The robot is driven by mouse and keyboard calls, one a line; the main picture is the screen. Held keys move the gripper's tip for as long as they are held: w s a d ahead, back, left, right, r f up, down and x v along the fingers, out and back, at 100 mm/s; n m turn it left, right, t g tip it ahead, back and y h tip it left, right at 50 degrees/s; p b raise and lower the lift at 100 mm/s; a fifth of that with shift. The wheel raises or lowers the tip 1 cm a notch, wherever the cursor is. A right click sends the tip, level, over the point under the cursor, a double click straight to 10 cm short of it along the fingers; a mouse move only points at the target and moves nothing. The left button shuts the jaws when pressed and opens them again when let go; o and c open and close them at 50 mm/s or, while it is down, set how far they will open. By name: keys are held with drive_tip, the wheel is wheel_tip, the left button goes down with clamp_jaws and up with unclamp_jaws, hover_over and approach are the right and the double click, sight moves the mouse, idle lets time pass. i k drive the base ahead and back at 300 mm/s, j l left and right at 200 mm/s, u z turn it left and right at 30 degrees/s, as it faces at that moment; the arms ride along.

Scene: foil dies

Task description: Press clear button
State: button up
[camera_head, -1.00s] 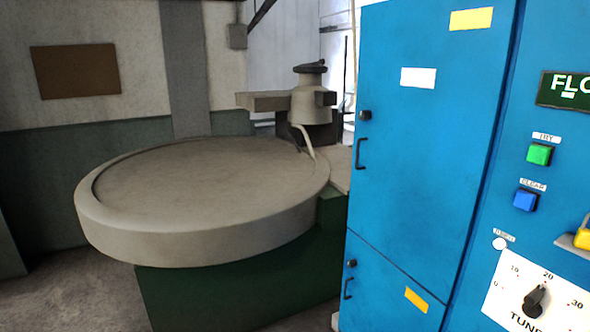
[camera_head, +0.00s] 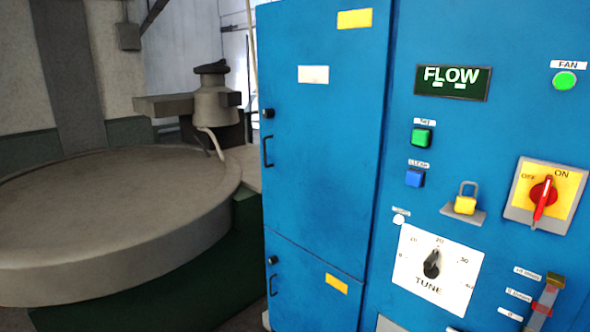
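The clear button is a blue square push button (camera_head: 415,177) on the front of the blue cabinet (camera_head: 400,120), right of the middle of the head view. A small white label (camera_head: 419,164) above it appears to read CLEAR. A green square button (camera_head: 421,137) sits just above it, under the dark FLOW display (camera_head: 452,83). My gripper is not in view.
Below the buttons are a white TUNE dial (camera_head: 434,268) and a yellow padlock (camera_head: 465,203) on a bracket. A red rotary switch (camera_head: 543,192) and a green FAN light (camera_head: 565,80) are at right. A large round table (camera_head: 110,215) fills the left.

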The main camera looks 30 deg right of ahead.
sight(414, 178)
drive_tip(key=z, duration=2.4)
